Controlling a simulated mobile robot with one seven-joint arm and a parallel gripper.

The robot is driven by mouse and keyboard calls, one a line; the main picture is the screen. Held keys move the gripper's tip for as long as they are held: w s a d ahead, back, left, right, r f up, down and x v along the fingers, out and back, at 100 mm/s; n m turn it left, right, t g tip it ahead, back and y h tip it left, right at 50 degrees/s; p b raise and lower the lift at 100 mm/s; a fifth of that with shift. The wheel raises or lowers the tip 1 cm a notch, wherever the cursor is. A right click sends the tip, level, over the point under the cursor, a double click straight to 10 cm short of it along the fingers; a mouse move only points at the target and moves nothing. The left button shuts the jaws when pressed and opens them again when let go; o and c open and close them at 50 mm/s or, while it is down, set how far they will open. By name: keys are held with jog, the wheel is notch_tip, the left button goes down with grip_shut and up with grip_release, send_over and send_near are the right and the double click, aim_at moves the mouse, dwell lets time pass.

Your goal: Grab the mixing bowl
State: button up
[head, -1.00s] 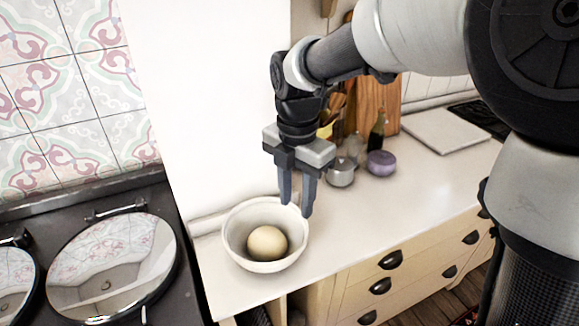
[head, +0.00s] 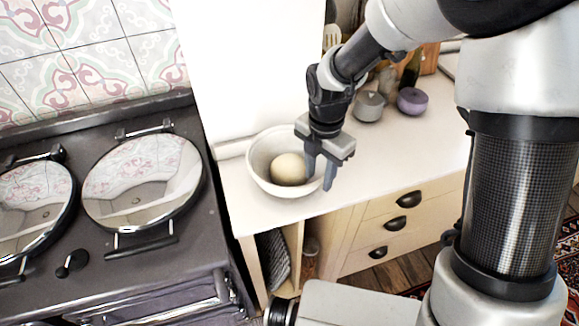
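The mixing bowl (head: 258,168) is white and round and stands upright on the pale counter, near its left end. A round beige ball-like thing (head: 289,169), perhaps dough, lies in it. My gripper (head: 320,182) points down at the bowl's right side, its two fingers spread apart. One finger appears over the bowl's inside and the other beyond its right rim. The gripper hides part of that rim, and I cannot tell whether the fingers touch it.
A dark range cooker (head: 100,250) with shiny round lids stands left of the counter (head: 400,150). A grey pot (head: 369,106) and a purple pot (head: 412,101) stand behind my gripper to the right. The counter right of the bowl is clear.

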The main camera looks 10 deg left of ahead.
notch_tip(320, 180, down, 2)
jog(key=shift+f, duration=0.1)
grip_shut()
jog(key=shift+s+f, duration=0.1)
jog(key=shift+s, duration=0.1)
dwell(1.2)
jog(key=shift+w, duration=0.1)
